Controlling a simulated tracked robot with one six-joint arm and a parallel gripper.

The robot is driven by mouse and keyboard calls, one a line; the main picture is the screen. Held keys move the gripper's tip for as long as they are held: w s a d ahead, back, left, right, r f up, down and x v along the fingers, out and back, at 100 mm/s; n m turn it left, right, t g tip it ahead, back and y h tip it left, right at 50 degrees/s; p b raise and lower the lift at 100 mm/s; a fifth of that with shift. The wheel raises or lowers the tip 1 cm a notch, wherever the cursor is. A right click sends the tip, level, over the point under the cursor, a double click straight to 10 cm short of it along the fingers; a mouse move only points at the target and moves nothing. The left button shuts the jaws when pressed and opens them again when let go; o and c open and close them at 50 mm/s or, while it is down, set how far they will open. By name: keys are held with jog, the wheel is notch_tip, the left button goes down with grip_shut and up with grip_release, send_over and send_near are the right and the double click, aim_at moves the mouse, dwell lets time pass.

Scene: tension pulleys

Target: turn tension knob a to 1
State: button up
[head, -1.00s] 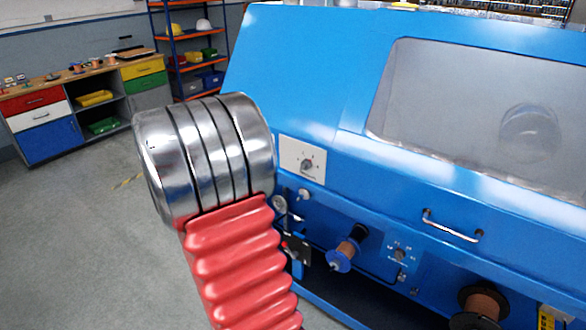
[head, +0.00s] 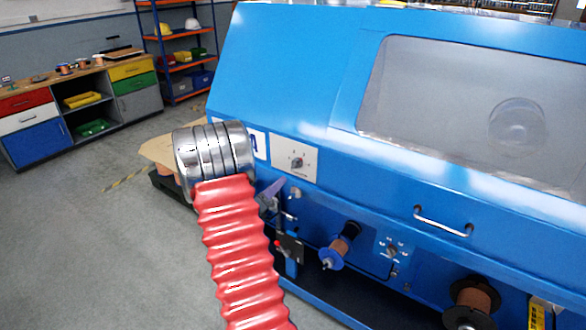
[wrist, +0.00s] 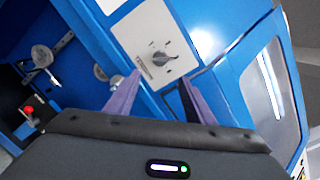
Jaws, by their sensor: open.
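A dial knob (head: 297,162) on a white plate sits on the blue machine's sloped front in the head view, with a dark blue letter A on a white label just left of it. The wrist view shows the same grey knob (wrist: 160,58) ahead of my gripper, its pointer setting too small to read. My gripper (wrist: 159,78) is open and empty, its two purple fingers apart, below the knob in that view and seemingly short of it. In the head view one purple finger (head: 270,193) shows below the plate; my arm hides the rest.
A second dial (head: 392,250) sits lower on the machine (head: 300,60). Copper spools (head: 340,246), a small roller (head: 295,192) and a door handle (head: 443,222) stick out from the front. A workbench (head: 75,105) and shelves (head: 175,50) stand behind.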

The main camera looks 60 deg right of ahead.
aim_at(294, 167)
jog(key=d, duration=1.3)
jog(key=shift+s+d, duration=0.35)
jog(key=shift+d, duration=0.05)
jog(key=shift+c, duration=0.7)
jog(key=shift+a+f, duration=0.1)
jog(key=shift+f, duration=0.1)
jog(key=c, duration=0.8)
